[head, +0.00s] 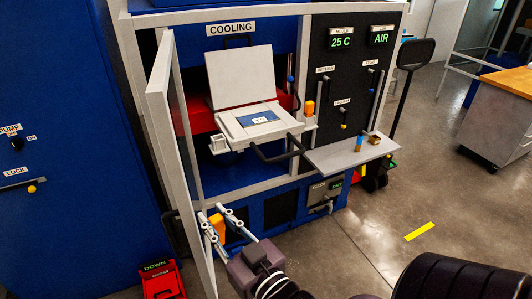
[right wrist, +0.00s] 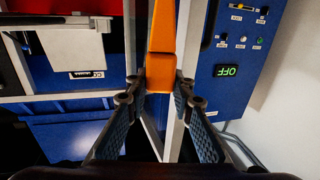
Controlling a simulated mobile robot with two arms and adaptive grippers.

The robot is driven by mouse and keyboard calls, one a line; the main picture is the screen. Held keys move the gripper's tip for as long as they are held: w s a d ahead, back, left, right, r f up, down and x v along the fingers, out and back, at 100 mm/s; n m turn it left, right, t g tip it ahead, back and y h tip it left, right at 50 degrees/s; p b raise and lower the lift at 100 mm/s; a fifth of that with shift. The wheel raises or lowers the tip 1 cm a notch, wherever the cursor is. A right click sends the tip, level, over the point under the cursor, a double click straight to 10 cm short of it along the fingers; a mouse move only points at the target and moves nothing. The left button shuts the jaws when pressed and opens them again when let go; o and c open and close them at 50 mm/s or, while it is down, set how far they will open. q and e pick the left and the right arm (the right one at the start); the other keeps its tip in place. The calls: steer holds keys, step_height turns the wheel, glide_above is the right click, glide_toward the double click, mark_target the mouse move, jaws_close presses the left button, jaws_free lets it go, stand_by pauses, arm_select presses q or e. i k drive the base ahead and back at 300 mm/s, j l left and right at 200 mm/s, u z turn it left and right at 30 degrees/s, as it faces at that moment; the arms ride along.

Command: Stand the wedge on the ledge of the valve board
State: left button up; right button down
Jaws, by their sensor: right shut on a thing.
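My right gripper (head: 211,213) is shut on the orange wedge (head: 217,228), low in front of the cabinet and beside the open door's edge. In the right wrist view the wedge (right wrist: 161,60) stands out between the two fingertips (right wrist: 158,92). The black valve board (head: 345,85) has green displays and several small valves. A grey ledge (head: 335,155) sticks out at its foot, well to the right of and above my gripper. On the ledge are a small blue and orange piece (head: 359,143) and a small brass-coloured block (head: 375,139). My left gripper is not in view.
The white-framed door (head: 160,110) stands open just left of my right gripper. A machine labelled COOLING, with a raised lid (head: 240,75) and a black handle (head: 275,155), fills the cabinet. A red box (head: 161,282) is on the floor. The floor at right is mostly clear.

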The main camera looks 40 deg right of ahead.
mark_target(325, 161)
steer(key=l+z, duration=0.1)
steer(key=l, duration=0.4)
steer(key=i+l+z, duration=0.1)
steer(key=l, duration=0.4)
steer(key=l+z, duration=0.1)
steer(key=l, duration=0.35)
steer(key=i+l+z, duration=0.1)
steer(key=l, duration=0.4)
steer(key=i+l+z, duration=0.1)
steer(key=l, duration=0.35)
